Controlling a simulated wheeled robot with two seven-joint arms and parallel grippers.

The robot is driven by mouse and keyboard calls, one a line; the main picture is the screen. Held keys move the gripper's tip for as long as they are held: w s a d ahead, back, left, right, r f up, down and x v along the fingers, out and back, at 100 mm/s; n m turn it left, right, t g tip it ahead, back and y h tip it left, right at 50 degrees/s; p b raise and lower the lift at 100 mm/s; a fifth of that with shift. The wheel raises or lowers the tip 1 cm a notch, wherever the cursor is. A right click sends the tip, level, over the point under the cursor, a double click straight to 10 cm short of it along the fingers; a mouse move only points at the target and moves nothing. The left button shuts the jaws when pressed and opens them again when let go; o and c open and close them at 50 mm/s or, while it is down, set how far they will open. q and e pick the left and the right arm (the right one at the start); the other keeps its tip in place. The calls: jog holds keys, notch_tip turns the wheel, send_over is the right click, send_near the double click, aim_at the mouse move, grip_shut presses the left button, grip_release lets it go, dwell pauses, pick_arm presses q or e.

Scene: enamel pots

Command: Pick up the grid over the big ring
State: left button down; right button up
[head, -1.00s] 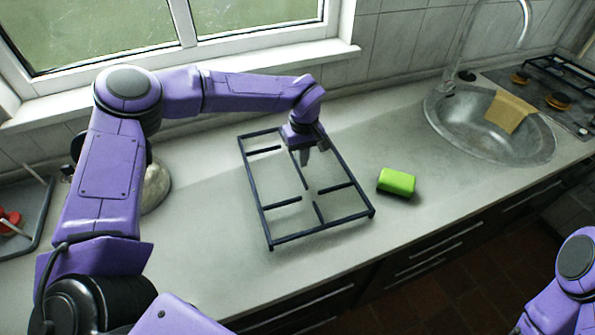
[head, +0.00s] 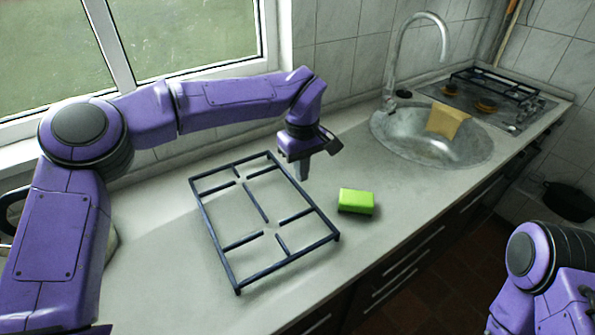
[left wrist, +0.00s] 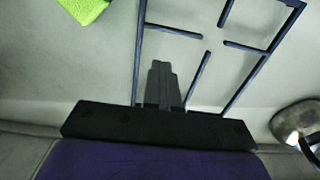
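The grid (head: 226,250), a dark rectangular metal frame with short inward bars, lies flat on the counter in the head view. It also shows in the left wrist view (left wrist: 205,70). The hob (head: 484,100) with its burners and another dark grid (head: 500,84) is at the far right; which burner is the big ring I cannot tell. My left gripper (head: 303,176) points down beside the grid's far right side, apart from its rails as seen. Its fingers (left wrist: 163,85) are together in the left wrist view, with nothing visible between them. My right gripper is out of view.
A green sponge (head: 356,201) lies right of the grid. The sink (head: 390,135) with a tan cloth (head: 446,120) and tall tap (head: 445,45) is beyond it. A rounded metal object (left wrist: 297,120) is at the right of the wrist view. The counter in front of the sink is clear.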

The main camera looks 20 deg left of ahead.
pick_arm(q)
jog(key=c, duration=1.6)
grip_release()
jog(key=shift+s+a, duration=0.1)
jog(key=shift+s, duration=0.1)
jog(key=o, duration=1.2)
jog(key=shift+w+a+f, duration=0.1)
jog(key=shift+w+f, duration=0.05)
jog(key=shift+w, duration=0.2)
jog(key=shift+s, duration=0.1)
jog(key=shift+r, duration=0.2)
